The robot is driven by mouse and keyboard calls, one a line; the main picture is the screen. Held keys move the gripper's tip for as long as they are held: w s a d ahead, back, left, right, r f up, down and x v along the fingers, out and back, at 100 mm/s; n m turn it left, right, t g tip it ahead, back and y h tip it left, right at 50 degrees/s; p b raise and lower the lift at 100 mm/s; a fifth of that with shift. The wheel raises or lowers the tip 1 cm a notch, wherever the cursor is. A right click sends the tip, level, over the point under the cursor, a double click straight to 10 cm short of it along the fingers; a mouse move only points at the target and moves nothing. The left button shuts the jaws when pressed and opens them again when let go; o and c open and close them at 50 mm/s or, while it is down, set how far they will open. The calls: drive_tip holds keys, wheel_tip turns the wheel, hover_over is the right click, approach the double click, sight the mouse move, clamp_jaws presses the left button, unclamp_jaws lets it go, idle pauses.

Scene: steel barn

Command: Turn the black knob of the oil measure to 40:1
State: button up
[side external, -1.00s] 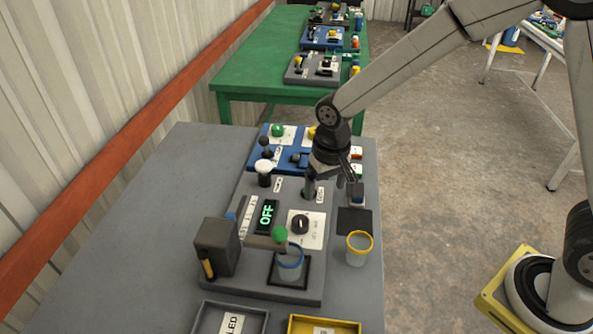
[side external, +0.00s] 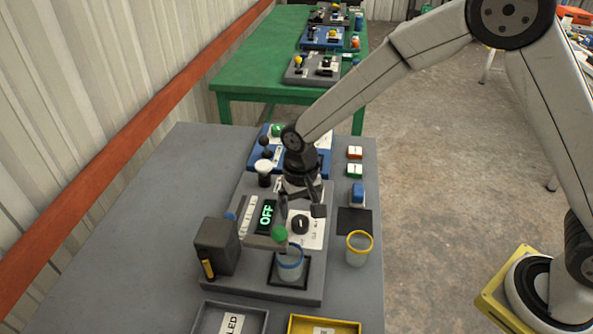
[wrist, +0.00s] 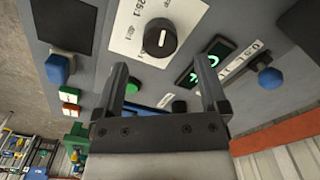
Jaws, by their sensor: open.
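The black knob (side external: 300,224) is round and sits on a white dial plate (side external: 318,232) on the grey panel. It shows large in the wrist view (wrist: 160,38), with a white pointer mark. Nothing is between the fingers.
A green ball (side external: 279,234) and a blue-rimmed cup (side external: 290,262) are near the knob. A yellow-rimmed cup (side external: 359,248) stands to the right. A dark box (side external: 216,247) is at the left. A blue panel (side external: 318,163) with controls lies behind. The left tabletop (side external: 150,215) is clear.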

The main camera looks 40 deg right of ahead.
sight(300, 220)
drive_tip(key=shift+f, duration=2.25)
clamp_jaws()
